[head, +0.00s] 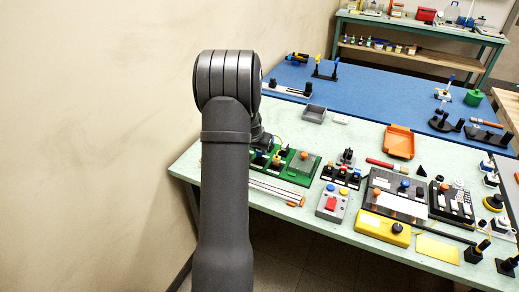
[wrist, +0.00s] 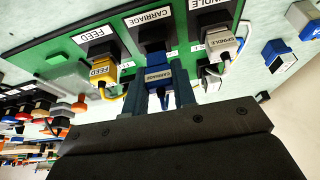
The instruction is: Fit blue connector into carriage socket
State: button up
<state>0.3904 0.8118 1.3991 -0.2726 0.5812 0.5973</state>
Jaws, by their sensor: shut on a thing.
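The blue connector (wrist: 157,77), labelled CARRIAGE, is between the two fingers of my gripper (wrist: 158,92) in the wrist view. My gripper is shut on it. The carriage socket (wrist: 151,38) is a dark block with a CARRIAGE label on a green board (wrist: 58,62). The connector is lined up just in front of this socket; I cannot tell whether its tip is inside. In the head view, my arm hides the connector and most of my gripper. The green board (head: 300,178) shows beside the arm there.
A yellow FEED connector (wrist: 102,71) sits at the feed socket to the left. A grey SPINDLE connector (wrist: 220,42) sits at the spindle socket to the right. Both are close to my fingers. A loose-looking blue and white part (wrist: 276,50) lies farther right.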

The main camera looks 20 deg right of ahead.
jog(key=shift+f, duration=0.85)
jog(key=o, duration=1)
jog(key=shift+f, duration=0.1)
jog(key=shift+o, duration=0.2)
jog(key=v, duration=1.7)
jog(key=shift+r, duration=0.2)
jog(key=x, duration=1.7)
jog(key=shift+f, duration=0.15)
